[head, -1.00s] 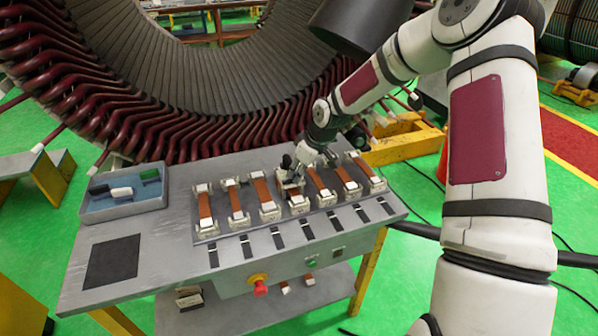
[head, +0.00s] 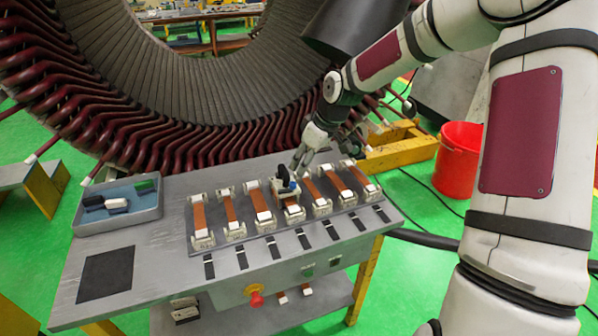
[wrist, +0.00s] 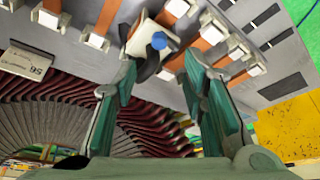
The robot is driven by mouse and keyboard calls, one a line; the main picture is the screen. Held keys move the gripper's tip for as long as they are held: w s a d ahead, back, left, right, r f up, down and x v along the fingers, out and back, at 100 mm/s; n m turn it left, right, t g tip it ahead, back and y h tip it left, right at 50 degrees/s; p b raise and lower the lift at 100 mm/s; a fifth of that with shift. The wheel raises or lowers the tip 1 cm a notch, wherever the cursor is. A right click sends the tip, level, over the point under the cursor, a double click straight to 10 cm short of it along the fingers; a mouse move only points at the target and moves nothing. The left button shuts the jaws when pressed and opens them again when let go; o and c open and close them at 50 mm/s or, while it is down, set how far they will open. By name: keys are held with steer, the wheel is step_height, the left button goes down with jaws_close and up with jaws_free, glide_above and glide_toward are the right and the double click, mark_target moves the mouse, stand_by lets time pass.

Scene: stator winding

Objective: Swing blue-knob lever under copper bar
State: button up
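The blue knob (head: 292,186) sits on a white clamp block with a black lever (head: 281,174), at the back end of the middle station in the head view. In the wrist view the blue knob (wrist: 159,40) is on the pale block, with the curved black lever (wrist: 149,66) beside it. The station's copper bar (head: 290,203) is partly hidden by the block; whether the lever lies under it I cannot tell. My gripper (wrist: 158,76) is open and empty, its green fingers spread below the lever. In the head view it is just behind and above the block.
Similar copper bars in white holders stand on both sides, close by. A grey-blue tray (head: 118,208) with small blocks is at the left of the table. A red button (head: 256,298) is on the front. The big stator (head: 120,110) stands behind. A red bucket (head: 458,160) is at right.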

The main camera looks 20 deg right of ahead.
steer(key=shift+v, duration=1.15)
steer(key=s+a+r+m+h, duration=0.1)
steer(key=s+r, duration=0.4)
steer(key=s, duration=0.5)
steer(key=s+a+r+m+t, duration=0.1)
steer(key=s+a+r+m, duration=0.2)
steer(key=s+r, duration=0.3)
steer(key=s+a+r+m+t+h, duration=0.1)
steer(key=s+a+r+m, duration=0.2)
steer(key=s, duration=1.2)
step_height(320, 180, up, 3)
steer(key=shift+s+r+h+b, duration=0.2)
steer(key=shift+s+h+b, duration=0.1)
steer(key=shift+b, duration=0.05)
